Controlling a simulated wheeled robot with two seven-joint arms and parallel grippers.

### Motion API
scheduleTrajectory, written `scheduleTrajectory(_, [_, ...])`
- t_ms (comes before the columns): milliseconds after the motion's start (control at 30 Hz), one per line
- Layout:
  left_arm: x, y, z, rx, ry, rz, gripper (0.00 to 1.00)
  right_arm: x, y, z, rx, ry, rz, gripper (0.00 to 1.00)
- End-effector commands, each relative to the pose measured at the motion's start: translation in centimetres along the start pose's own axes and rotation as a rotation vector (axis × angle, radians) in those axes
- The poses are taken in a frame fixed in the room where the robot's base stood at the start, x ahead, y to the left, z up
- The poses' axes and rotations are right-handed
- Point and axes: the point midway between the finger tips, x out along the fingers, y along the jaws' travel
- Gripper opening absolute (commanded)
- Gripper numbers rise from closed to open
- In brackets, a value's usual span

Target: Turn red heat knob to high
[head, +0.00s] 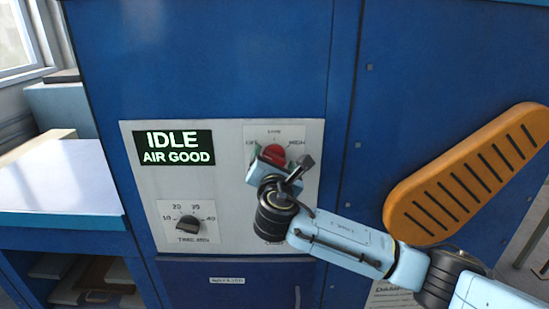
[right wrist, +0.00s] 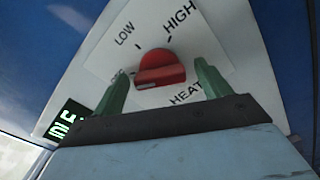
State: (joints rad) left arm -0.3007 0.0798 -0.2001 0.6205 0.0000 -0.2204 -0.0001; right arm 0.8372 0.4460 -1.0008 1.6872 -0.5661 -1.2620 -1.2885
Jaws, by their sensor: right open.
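The red heat knob (head: 274,152) sits on the pale control panel (head: 140,190), partly hidden by my right gripper (head: 270,166) in the head view. In the right wrist view the red knob (right wrist: 160,66) shows clearly, with LOW at its upper left, HIGH at its upper right and HEAT below. Its raised bar lies roughly crosswise in that picture, not in line with the HIGH mark. My right gripper (right wrist: 161,70) is open, with one green finger on each side of the knob. Gaps show between fingers and knob. My left gripper is not in view.
A display (head: 174,148) reads IDLE, AIR GOOD. A black timer knob (head: 188,223) is below it. A pale-topped bench (head: 60,180) with shelves is at the left.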

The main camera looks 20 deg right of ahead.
Motion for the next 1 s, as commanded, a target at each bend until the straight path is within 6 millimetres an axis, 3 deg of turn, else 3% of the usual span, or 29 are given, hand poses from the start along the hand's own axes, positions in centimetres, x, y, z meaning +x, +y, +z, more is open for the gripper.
scheduleTrajectory(400, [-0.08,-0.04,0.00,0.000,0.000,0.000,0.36,0.83,0.03,-0.01,0.001,0.001,0.001,0.76])
scheduleTrajectory(767, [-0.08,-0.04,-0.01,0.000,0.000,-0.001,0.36,0.81,0.01,-0.03,0.001,0.001,0.000,0.32])
scheduleTrajectory(1000, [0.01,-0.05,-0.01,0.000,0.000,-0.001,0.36,0.79,-0.03,-0.10,0.022,0.002,0.000,0.32])
